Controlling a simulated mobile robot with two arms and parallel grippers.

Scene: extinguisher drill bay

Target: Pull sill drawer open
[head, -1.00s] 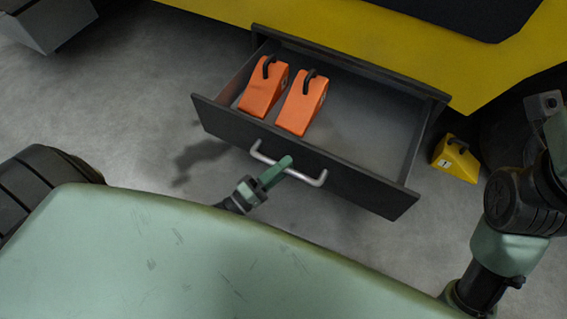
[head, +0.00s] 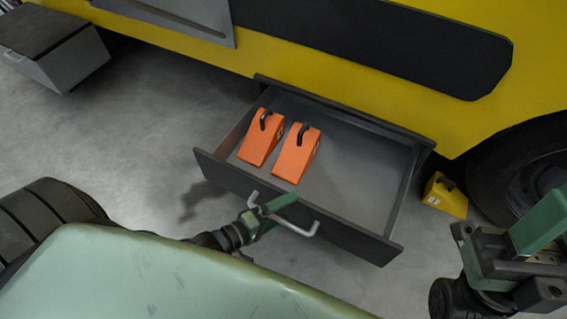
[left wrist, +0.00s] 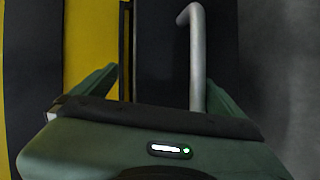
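The sill drawer (head: 375,241) stands pulled well out from under the yellow vehicle side, its inside showing from above. Its grey bar handle (head: 302,230) is on the dark front panel. My left gripper (head: 283,205) is at the handle, towards its left end in the head view. In the left wrist view the fingers of my left gripper (left wrist: 160,88) are spread apart. The handle (left wrist: 197,55) passes between them, close to the right finger, and I see no grip on it. My right gripper (head: 512,248) is at the lower right, away from the drawer; its finger gap is unclear.
Two orange wedge blocks (head: 262,138) with black handles lie in the drawer's left part. A yellow wedge block (head: 445,196) sits on the floor by a black tyre (head: 510,170). A grey step box (head: 60,55) is at upper left. Grey floor left of the drawer is clear.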

